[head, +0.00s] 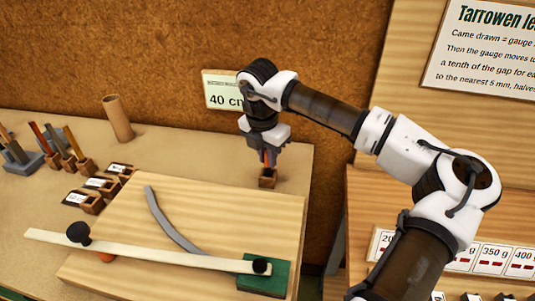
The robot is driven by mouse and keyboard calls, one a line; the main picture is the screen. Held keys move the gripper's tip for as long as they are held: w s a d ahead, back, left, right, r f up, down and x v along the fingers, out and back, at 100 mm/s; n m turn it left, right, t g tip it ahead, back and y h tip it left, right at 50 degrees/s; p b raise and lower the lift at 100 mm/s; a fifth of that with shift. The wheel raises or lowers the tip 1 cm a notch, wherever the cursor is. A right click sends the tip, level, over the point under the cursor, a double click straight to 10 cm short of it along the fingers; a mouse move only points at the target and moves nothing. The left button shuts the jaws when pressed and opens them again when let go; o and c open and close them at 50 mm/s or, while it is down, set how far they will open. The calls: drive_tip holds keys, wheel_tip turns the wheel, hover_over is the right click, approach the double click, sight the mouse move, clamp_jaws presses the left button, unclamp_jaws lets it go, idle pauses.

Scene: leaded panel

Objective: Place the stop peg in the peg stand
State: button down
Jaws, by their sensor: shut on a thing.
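My gripper (267,160) points straight down near the right end of the bench. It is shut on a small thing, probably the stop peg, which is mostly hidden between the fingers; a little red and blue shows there. Directly below the fingertips is a small brown wooden block with a dark opening (267,182), which looks like the peg stand. The fingertips are at or just above its top. I cannot tell whether the peg is inside the opening.
A pale board (215,205) carries a long cream strip (150,252) with black knobs, a grey curved strip (168,222) and a green block (282,278). Small labelled wooden boxes (92,204), tool holders (52,160) and a cardboard tube (118,118) stand left. A "40 cm" sign hangs behind my gripper.

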drive_tip(key=shift+f+b, duration=0.2)
drive_tip(key=shift+b, duration=0.1)
drive_tip(key=c, duration=1.4)
unclamp_jaws()
drive_tip(key=shift+r, duration=0.1)
drive_tip(key=shift+r+p, duration=0.3)
drive_tip(key=shift+p, duration=0.15)
drive_tip(key=r, duration=0.4)
drive_tip(key=s+r+b, duration=0.1)
drive_tip(key=r, duration=0.2)
drive_tip(key=a+r+b, duration=0.1)
drive_tip(key=r, duration=0.3)
drive_tip(key=shift+s+r, duration=0.15)
drive_tip(key=shift+r, duration=0.15)
drive_tip(key=shift+f, duration=0.1)
